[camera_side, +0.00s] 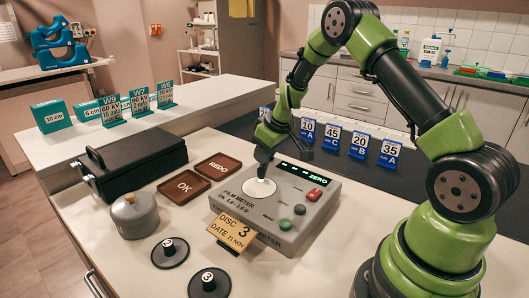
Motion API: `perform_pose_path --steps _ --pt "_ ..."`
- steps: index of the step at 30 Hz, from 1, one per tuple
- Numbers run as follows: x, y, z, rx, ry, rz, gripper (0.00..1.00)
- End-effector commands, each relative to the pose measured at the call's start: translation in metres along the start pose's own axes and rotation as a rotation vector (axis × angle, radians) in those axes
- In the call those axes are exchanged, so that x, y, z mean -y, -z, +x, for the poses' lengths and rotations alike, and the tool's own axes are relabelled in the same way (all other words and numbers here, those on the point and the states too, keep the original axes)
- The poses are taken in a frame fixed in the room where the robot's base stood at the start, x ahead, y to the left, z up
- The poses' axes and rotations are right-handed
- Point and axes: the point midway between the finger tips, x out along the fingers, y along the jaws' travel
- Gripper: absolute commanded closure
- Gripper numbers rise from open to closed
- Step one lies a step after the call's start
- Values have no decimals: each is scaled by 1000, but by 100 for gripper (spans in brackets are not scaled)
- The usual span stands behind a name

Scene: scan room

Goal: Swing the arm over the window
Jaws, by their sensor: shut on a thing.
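The grey film meter (262,223) stands on the white table, with a green-lit display and a red switch (317,194). Its round white window (259,188) is on the top left of the meter. My gripper (263,170) points down just above the window and is shut on a small dark piece. The fingers and the piece run together, so I cannot tell whether it is the meter's arm. No separate meter arm shows clearly. A yellow card (233,230) reading "DISC 3" leans at the meter's front left.
Two dark knobbed discs (170,253) (208,284) and a grey lidded pot (135,215) lie left of the meter. Brown OK (168,194) and REDO (233,164) trays and a black case (105,178) are behind. Blue number cards (359,146) stand in a row at the back.

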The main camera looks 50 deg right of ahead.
Motion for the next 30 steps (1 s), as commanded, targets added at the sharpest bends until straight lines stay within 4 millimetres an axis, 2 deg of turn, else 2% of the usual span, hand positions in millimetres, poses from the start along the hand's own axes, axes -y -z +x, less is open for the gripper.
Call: perform_pose_path --steps 5,6,9,20,23,30 --pt "-1 -2 0 5 0 0 100" --pt "-1 -2 0 5 0 0 73" --pt "-1 -2 0 4 0 1 52" --pt "-1 0 -6 1 -1 1 52" --pt "-1 0 -18 -1 -2 -1 52" --pt "-1 0 -65 -2 -3 1 52"
